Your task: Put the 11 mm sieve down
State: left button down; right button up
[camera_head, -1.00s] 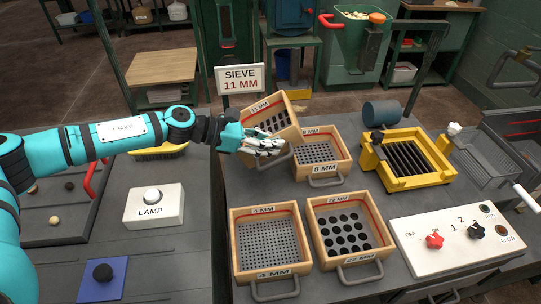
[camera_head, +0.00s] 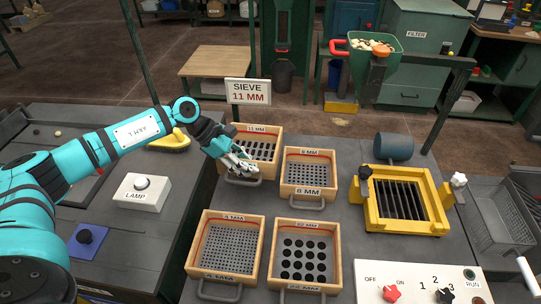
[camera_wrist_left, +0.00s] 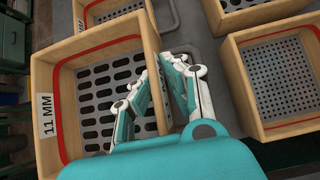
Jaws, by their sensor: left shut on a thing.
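The 11 mm sieve (camera_head: 262,146) is a wooden box with slotted holes and a red line inside. It stands level at the back left of the sieve group, below the "SIEVE 11 MM" sign (camera_head: 248,92). In the left wrist view the sieve (camera_wrist_left: 95,47) fills the left half, its label at the left. My left gripper (camera_head: 240,163) is at its front left edge. In the wrist view the fingers (camera_wrist_left: 165,92) straddle the near right wall and are shut on it. Whether the sieve's base fully touches the bench is hard to tell. My right gripper is not seen.
The 8 mm sieve (camera_head: 308,172) stands close on the right. The 4 mm sieve (camera_head: 226,249) and 22 mm sieve (camera_head: 304,255) stand in front. A yellow frame (camera_head: 403,200) is farther right.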

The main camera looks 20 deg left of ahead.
pick_arm(q)
jog(key=shift+s+a+f, duration=0.1)
jog(key=shift+a, duration=0.2)
jog(key=shift+a+f, duration=0.15)
jog(key=shift+a, duration=0.05)
jog(key=shift+s+a+f+b, duration=0.1)
jog(key=shift+a+f+b, duration=0.2)
jog(key=shift+f, duration=0.65)
jog(key=f, duration=0.1)
jog(key=f+b, duration=0.2)
jog(key=shift+d+f, duration=0.25)
jog(key=shift+f, duration=0.1)
jog(key=shift+f+b, duration=0.45)
jog(key=shift+f, duration=0.05)
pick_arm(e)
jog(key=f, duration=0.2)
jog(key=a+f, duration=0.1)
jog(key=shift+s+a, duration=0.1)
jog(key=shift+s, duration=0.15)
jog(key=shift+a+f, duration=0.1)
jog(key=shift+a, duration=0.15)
